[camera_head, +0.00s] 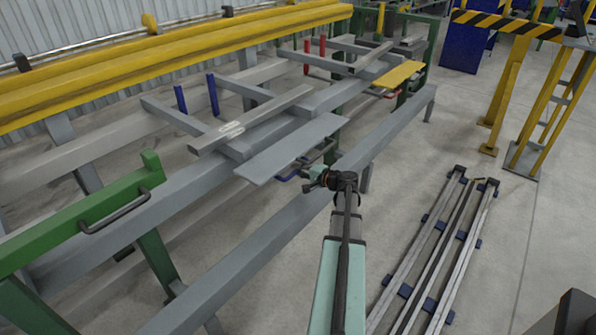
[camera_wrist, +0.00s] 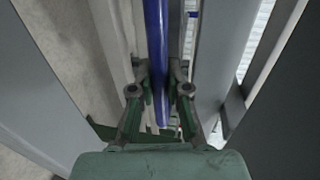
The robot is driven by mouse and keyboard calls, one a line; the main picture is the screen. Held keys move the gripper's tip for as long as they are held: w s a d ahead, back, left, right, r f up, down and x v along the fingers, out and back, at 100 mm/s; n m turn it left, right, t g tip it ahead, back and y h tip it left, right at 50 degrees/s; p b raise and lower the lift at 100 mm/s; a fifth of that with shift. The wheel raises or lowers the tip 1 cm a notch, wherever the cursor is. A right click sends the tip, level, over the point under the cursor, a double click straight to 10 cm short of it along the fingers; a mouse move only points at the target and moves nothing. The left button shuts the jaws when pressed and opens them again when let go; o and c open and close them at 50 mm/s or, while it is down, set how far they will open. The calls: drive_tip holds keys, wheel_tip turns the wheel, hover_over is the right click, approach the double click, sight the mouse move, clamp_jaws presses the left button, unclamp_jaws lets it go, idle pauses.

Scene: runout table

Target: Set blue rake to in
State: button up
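The blue rake shows as two upright blue posts (camera_head: 213,95) at the table's far side. A blue handle (camera_head: 287,177) sits under the near edge of the table, just left of my gripper (camera_head: 312,178) in the head view. In the wrist view, a long blue bar (camera_wrist: 157,40) runs down between the fingers of my gripper (camera_wrist: 160,80). The fingers look close against it on both sides, shut on it. The link between handle and posts is hidden under a flat grey plate.
The grey plate (camera_head: 290,148) and a grey bar (camera_head: 250,118) lie across the table. Red posts (camera_head: 322,46) and a yellow plate (camera_head: 398,76) are farther along. A long grey beam (camera_head: 270,232) runs below my gripper. Rails (camera_head: 440,250) lie on the floor at right.

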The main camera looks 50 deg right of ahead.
drive_tip(key=o, duration=0.4)
drive_tip(key=shift+w, duration=0.35)
drive_tip(key=shift+s, duration=0.2)
drive_tip(key=v, duration=1.1)
drive_tip(key=shift+s, duration=0.4)
